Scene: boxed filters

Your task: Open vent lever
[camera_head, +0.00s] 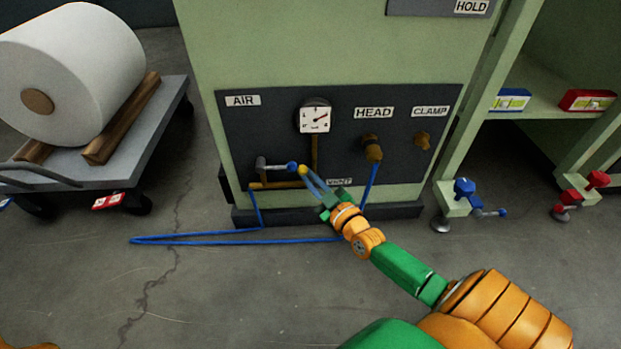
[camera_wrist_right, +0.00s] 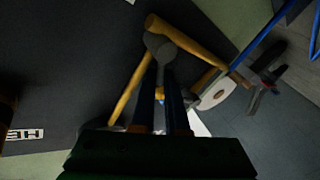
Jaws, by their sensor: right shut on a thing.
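The machine's dark lower panel (camera_head: 265,120) carries the VENT label (camera_head: 340,182) near its bottom edge. My right gripper (camera_head: 306,174) reaches up to the panel left of this label, with its narrow blue fingers close together. A small yellow knob (camera_head: 303,170) shows at the fingertips; I take it as the end of the vent lever. In the right wrist view the fingers (camera_wrist_right: 168,97) are shut around the lever, with a bit of yellow (camera_wrist_right: 159,94) between them. A grey valve body (camera_wrist_right: 158,44) sits on brass pipes beyond. My left gripper is not in view.
A gauge (camera_head: 314,118) and HEAD fitting (camera_head: 372,146) are above. A blue hose (camera_head: 200,238) crosses the floor. A cart (camera_head: 150,125) with a roll (camera_head: 75,65) stands left.

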